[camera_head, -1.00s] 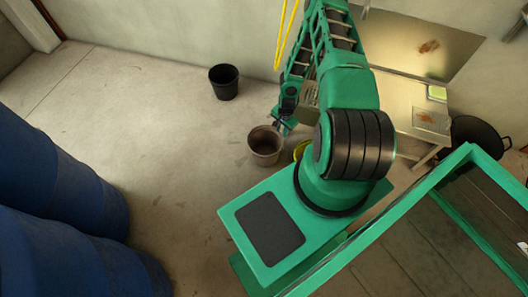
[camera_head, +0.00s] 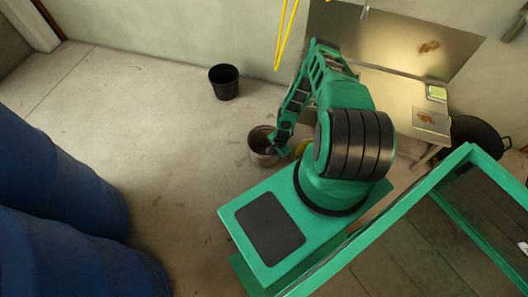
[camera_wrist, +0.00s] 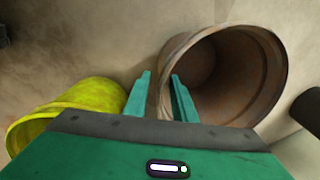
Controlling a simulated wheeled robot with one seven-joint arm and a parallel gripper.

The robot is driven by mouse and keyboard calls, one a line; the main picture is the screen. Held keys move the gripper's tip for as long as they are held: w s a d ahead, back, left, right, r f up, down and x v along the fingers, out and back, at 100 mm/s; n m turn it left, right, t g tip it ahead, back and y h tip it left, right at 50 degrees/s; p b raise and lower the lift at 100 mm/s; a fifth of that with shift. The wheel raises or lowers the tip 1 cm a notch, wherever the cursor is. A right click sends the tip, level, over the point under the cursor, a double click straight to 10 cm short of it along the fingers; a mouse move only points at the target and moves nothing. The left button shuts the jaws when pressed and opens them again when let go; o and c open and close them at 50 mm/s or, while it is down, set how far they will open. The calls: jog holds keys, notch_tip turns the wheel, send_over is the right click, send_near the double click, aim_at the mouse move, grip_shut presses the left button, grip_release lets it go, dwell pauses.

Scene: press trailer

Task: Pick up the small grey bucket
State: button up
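The small grey bucket (camera_head: 257,151), worn and brownish, stands on the floor left of my arm in the head view. In the wrist view the bucket (camera_wrist: 266,80) shows its wide round mouth, with a rusty-brown inside. My gripper (camera_wrist: 160,85) is at its near rim. The two green fingers are apart, the right one over the bucket's mouth and the left one outside its wall. The rim and wall lie between them, with a gap at the left finger. In the head view my gripper (camera_head: 274,147) partly covers the bucket's right side.
A yellow bucket (camera_wrist: 75,105) lies close to the left finger. A black bucket (camera_head: 224,84) stands farther back near the wall. Blue barrels (camera_head: 50,190) fill the left front. A table (camera_head: 390,100) and a black pan-like tub (camera_head: 475,138) are at right. The floor between is clear.

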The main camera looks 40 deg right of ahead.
aim_at(274, 158)
jog(key=shift+w+a+f, duration=0.1)
jog(key=shift+w+f, duration=0.1)
jog(key=shift+f, duration=1.1)
jog(key=shift+w+a+f, duration=0.1)
jog(key=shift+w+f, duration=0.1)
jog(key=shift+f, duration=1.05)
grip_shut()
